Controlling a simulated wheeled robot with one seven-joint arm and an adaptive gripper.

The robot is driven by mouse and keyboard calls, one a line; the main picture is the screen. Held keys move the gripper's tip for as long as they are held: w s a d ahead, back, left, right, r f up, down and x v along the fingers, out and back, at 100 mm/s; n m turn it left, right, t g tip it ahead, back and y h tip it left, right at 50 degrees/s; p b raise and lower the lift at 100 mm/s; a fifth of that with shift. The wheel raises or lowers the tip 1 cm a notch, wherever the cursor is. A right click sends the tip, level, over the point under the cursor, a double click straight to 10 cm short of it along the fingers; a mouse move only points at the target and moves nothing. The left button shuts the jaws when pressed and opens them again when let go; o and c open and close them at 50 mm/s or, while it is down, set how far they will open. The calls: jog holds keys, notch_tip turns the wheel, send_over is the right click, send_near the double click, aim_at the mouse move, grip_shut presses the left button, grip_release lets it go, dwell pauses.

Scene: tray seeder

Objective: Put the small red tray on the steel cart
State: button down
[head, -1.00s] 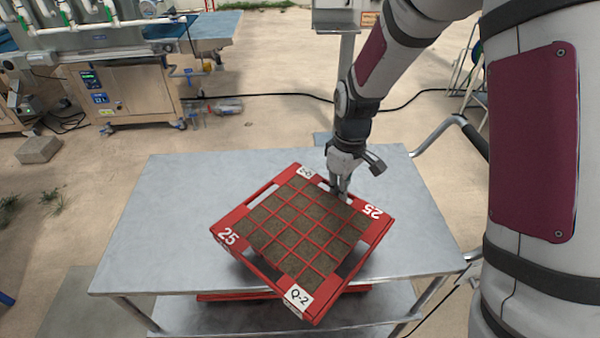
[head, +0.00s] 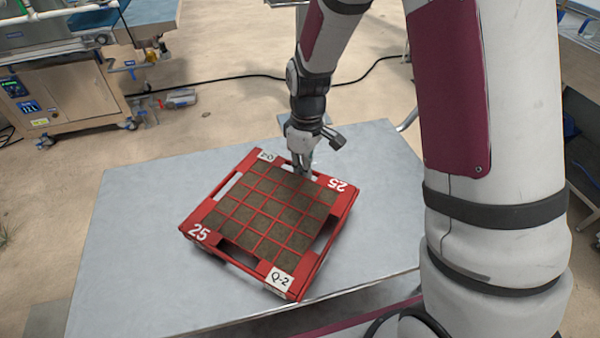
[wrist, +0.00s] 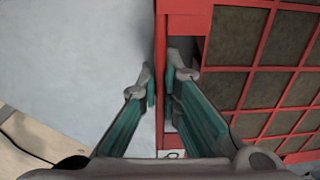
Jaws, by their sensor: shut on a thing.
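The small red tray (head: 203,234) has a grid of soil-filled cells, "25" marks and white "Q-2" labels. It lies at an angle over the top of the steel cart (head: 130,220). Its near corner is close to the cart's front edge. I cannot tell whether it touches the cart top or hangs just above it. My gripper (head: 303,172) is at the tray's far side, pointing down. In the wrist view my gripper (wrist: 160,88) is shut on the tray's thin red rim (wrist: 161,50), one finger on each side. The tray's underside is hidden.
The cart top is bare to the left of the tray and behind it. A wooden-sided machine (head: 75,95) stands at the back left. A black cable (head: 235,78) runs across the floor behind the cart. My arm covers the cart's right side.

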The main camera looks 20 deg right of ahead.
jog(key=shift+f, duration=0.1)
jog(key=c, duration=1.8)
grip_release()
jog(key=s+d+r+m+t, duration=0.1)
jog(key=s+r, duration=0.1)
jog(key=r, duration=0.7)
jog(key=s+d+r+m, duration=0.1)
jog(key=s+r, duration=0.2)
jog(key=r, duration=0.6)
jog(key=s+d+r+m, duration=0.1)
jog(key=s+m, duration=0.1)
jog(key=s, duration=0.5)
jog(key=s+r+m+t, duration=0.1)
jog(key=s+r+m, duration=0.1)
jog(key=s, duration=0.5)
jog(key=s+d+r+m+t+p, duration=0.1)
jog(key=s+r+m, duration=0.1)
jog(key=s, duration=0.5)
jog(key=shift+s+d+r+m, duration=0.2)
jog(key=shift+d+m, duration=0.15)
jog(key=shift+m, duration=0.15)
